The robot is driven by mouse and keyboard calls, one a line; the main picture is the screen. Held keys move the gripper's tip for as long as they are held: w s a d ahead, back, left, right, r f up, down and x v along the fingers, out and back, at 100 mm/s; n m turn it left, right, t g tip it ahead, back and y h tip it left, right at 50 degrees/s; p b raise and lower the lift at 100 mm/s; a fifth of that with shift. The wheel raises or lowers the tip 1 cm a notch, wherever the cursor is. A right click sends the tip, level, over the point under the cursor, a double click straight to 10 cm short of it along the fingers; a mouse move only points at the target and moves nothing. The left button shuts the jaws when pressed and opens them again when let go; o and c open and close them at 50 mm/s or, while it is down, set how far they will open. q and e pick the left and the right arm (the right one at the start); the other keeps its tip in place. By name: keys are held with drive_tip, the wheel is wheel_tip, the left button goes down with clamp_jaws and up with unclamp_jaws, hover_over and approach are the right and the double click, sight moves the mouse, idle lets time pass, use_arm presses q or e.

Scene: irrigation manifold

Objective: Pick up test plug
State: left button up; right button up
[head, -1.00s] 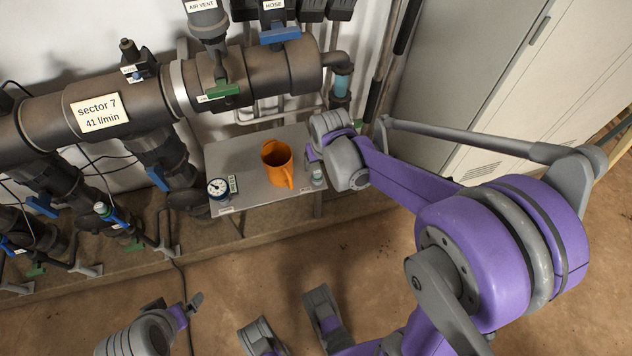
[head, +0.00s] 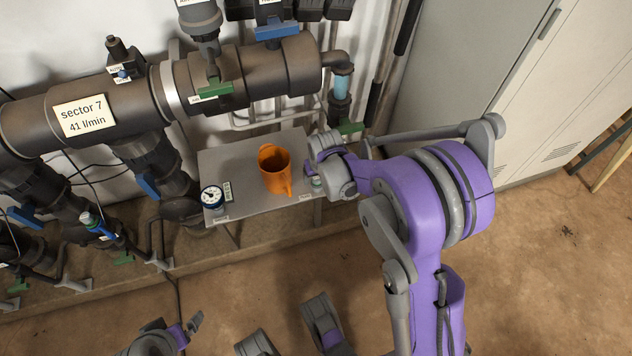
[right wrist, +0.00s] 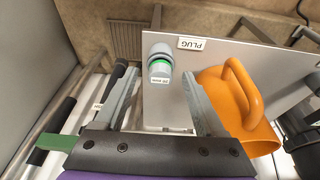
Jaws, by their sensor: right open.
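The test plug (right wrist: 160,64) is a small grey cylinder with a green ring and a white tag. It stands on the grey shelf plate (right wrist: 160,112) beside a PLUG label (right wrist: 192,43). My right gripper (right wrist: 161,76) is open, with one finger on each side of the plug in the right wrist view. I cannot tell whether they touch it. In the head view the plug (head: 317,182) shows small at the plate's right end, just below my right gripper (head: 315,163). My left gripper (head: 190,328) is partly cut off at the bottom edge, and its jaws are unclear.
An orange jug (head: 272,170) stands on the plate close to the right gripper; it also shows in the right wrist view (right wrist: 228,100). A round gauge (head: 212,196) sits at the plate's left. Manifold pipes (head: 110,105) run behind. A grey cabinet (head: 470,75) stands right.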

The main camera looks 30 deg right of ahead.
drive_tip(key=shift+f, duration=0.3)
drive_tip(key=shift+r, duration=0.1)
drive_tip(key=shift+c, duration=0.2)
clamp_jaws()
drive_tip(key=shift+r, duration=0.1)
